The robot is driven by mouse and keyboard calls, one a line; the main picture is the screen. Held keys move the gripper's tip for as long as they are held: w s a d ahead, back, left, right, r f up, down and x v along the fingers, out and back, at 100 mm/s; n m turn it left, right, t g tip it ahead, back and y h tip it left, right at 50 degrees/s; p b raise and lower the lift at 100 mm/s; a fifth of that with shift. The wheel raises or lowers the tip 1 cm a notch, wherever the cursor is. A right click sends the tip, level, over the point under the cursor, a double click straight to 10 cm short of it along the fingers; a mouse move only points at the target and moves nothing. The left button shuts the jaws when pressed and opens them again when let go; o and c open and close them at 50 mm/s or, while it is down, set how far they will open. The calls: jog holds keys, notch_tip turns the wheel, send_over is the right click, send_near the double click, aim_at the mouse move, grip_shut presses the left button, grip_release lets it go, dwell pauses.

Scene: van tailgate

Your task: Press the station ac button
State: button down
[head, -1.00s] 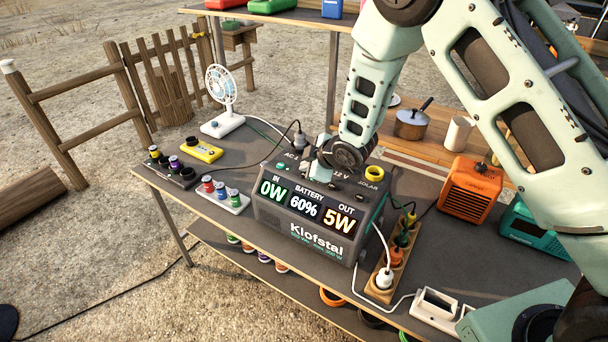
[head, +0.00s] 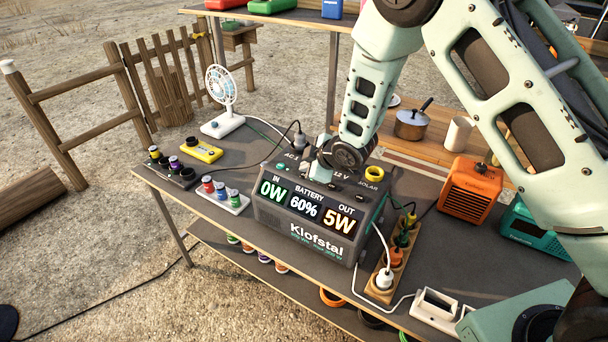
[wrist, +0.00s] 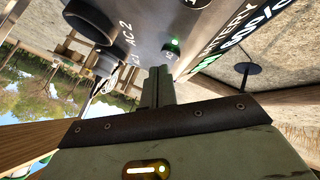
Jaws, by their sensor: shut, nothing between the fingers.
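The power station (head: 268,212) is a dark grey box on the table. Its screens read IN 0W, BATTERY 60% and OUT 5W. A small button with a green light (head: 281,167) is on its top near the AC 1 label. In the wrist view the green-lit button (wrist: 171,48) is just ahead of my fingertips, beside the AC lettering. My gripper (wrist: 158,72) is shut and empty, low over the station's top; I cannot tell whether it touches the button. In the head view my gripper (head: 320,172) is partly hidden by my wrist.
A plug (head: 300,139) stands in a socket behind the button. A fan (head: 221,100), a yellow box (head: 202,151) and small jars are to the left. A wooden power strip (head: 385,278), an orange heater (head: 470,188) and a teal radio (head: 528,226) are to the right.

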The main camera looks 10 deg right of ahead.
jog(key=shift+f, duration=0.2)
dwell(0.4)
jog(key=shift+f+b, duration=0.25)
jog(key=shift+b, duration=0.25)
jog(key=shift+f, duration=0.2)
jog(key=shift+r, duration=0.65)
notch_tip(320, 180, up, 6)
jog(key=p, duration=0.3)
jog(key=shift+p, duration=0.4)
